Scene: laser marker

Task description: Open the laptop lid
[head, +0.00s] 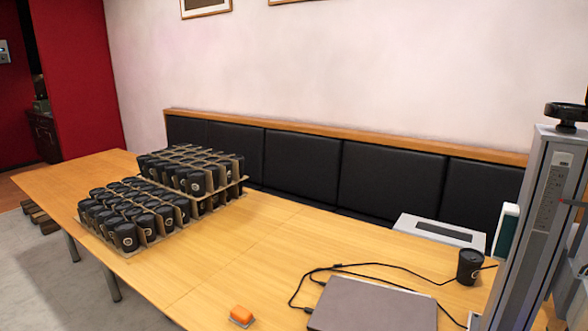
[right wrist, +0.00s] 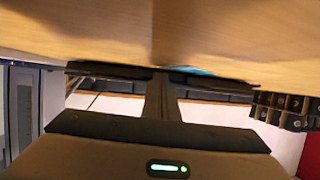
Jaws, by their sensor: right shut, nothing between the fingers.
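The laptop (head: 372,306) is a flat grey slab lying shut on the wooden table, at the bottom of the head view and cut off by its lower edge. In the right wrist view, which appears upside down, my right gripper (right wrist: 162,76) is shut and empty, with its dark fingers together near the wooden surface. I cannot make out the laptop for sure in that view. Neither gripper shows in the head view, so my left gripper is out of sight.
An orange button (head: 241,314) sits left of the laptop. A black cable (head: 335,268) runs behind it to a dark cup (head: 469,266). A grey machine column (head: 535,220) stands at the right. Trays of black cups (head: 125,236) fill the table's far left. The middle is clear.

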